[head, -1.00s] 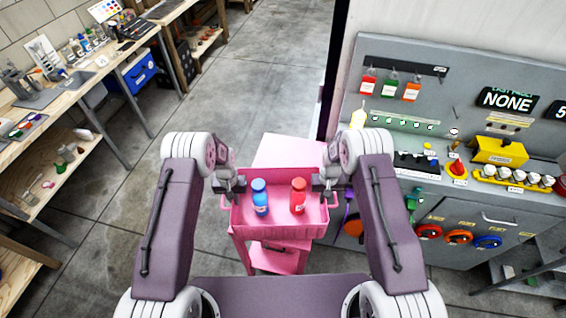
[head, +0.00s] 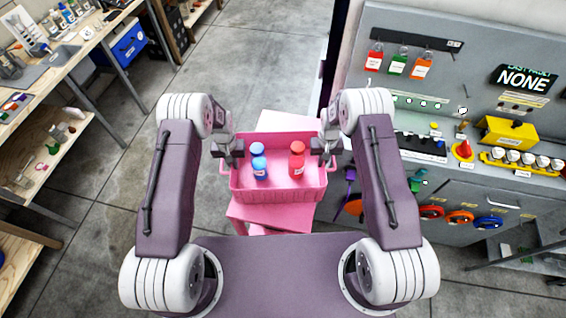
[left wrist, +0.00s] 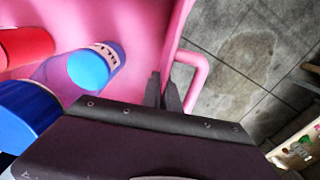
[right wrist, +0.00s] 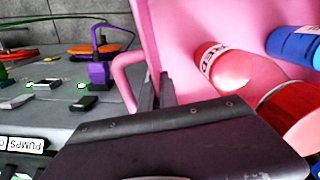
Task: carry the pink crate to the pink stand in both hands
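The pink crate (head: 280,194) is in the middle of the head view, level, with a blue bottle (head: 259,168) and a red bottle (head: 297,167) in it. The wrist views show the fingers at the crate wall beside each handle (left wrist: 197,75) (right wrist: 122,75). The pink stand (head: 270,216) shows below and behind the crate. Whether crate and stand touch is hidden.
A grey control panel (head: 470,120) stands close on the right, with knobs and a yellow box (head: 508,133). A wooden workbench (head: 60,70) runs along the left. Bare concrete floor (head: 120,170) lies between the bench and the stand.

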